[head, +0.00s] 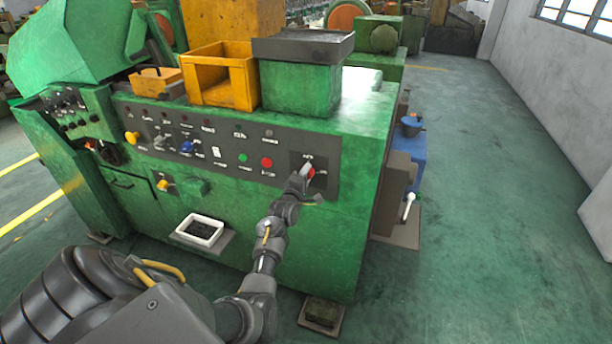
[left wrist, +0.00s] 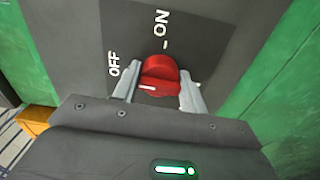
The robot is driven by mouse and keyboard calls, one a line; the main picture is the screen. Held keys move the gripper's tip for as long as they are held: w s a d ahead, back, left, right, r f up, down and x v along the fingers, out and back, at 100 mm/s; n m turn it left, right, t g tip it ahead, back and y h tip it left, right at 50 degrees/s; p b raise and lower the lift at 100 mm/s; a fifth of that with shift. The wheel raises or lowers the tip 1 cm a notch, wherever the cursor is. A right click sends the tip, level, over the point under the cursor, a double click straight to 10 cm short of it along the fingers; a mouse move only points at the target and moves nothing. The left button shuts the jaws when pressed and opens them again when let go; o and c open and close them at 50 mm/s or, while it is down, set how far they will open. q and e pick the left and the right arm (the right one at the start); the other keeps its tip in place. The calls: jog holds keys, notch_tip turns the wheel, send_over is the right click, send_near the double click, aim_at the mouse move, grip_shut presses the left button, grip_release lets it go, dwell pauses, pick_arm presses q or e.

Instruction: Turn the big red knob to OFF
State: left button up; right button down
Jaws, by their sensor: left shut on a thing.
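In the head view the knob (head: 311,172) shows at the right end of the green machine's control panel, partly hidden by my left gripper (head: 306,172). My right gripper is not in view.
The dark control panel (head: 220,151) carries a green button (head: 243,157), a red button (head: 267,162) and several other controls left of the knob. A white tray (head: 200,230) juts from the machine front below.

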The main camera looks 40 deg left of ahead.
pick_arm(q)
jog(key=shift+n, duration=0.3)
dwell(0.4)
jog(key=o, duration=1)
jog(key=shift+a, duration=0.1)
jog(key=shift+c, duration=0.2)
jog(key=b+v, duration=0.1)
jog(key=v, duration=0.9)
jog(key=shift+s+b, duration=0.35)
